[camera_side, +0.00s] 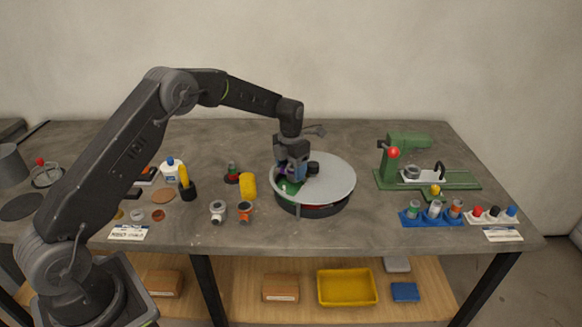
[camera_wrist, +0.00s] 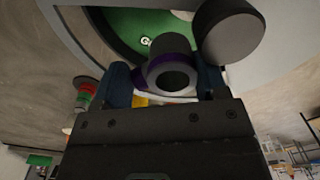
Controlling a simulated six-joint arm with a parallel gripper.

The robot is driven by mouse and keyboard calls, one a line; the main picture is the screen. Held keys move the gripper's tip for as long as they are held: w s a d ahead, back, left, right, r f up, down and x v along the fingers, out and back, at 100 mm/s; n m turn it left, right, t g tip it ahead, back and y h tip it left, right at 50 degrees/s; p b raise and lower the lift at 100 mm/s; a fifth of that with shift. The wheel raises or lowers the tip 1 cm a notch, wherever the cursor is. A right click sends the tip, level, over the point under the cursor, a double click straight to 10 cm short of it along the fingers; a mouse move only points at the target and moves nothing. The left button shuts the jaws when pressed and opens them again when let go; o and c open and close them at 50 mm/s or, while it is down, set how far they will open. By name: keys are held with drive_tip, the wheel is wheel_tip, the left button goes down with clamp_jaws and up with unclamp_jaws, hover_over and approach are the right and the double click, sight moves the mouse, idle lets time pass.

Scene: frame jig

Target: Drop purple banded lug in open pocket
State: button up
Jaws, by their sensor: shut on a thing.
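My gripper (camera_side: 291,172) is over the left part of a round grey-topped turntable (camera_side: 330,180). In the wrist view its blue jaws (camera_wrist: 163,84) are shut on the purple banded lug (camera_wrist: 171,52), a dark grey hollow cylinder with a purple band. The open pocket (camera_wrist: 128,22) shows a green floor with a white mark, just beyond the lug. The green also shows below the jaws in the side view (camera_side: 289,188). The lug seems to be at the pocket's edge; I cannot tell its height above the floor. Its lower part is partly hidden.
A dark cylindrical knob (camera_wrist: 233,33) stands on the turntable cover close beside the lug. A yellow cylinder (camera_side: 248,185) and small fittings (camera_side: 218,211) stand left of the turntable. A green press (camera_side: 410,165) and a blue rack (camera_side: 432,217) are at the right.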

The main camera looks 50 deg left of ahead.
drive_tip(key=shift+f, duration=0.1)
idle(0.3)
drive_tip(key=shift+f, duration=0.85)
drive_tip(key=o, duration=1.1)
drive_tip(key=shift+c, duration=0.2)
drive_tip(key=shift+a, duration=0.1)
drive_tip(key=shift+c, duration=0.9)
drive_tip(key=shift+o, duration=0.4)
drive_tip(key=shift+a, duration=0.1)
drive_tip(key=shift+o, duration=0.2)
drive_tip(key=shift+r, duration=1.75)
drive_tip(key=shift+d+r, duration=0.2)
drive_tip(key=shift+r, duration=2.55)
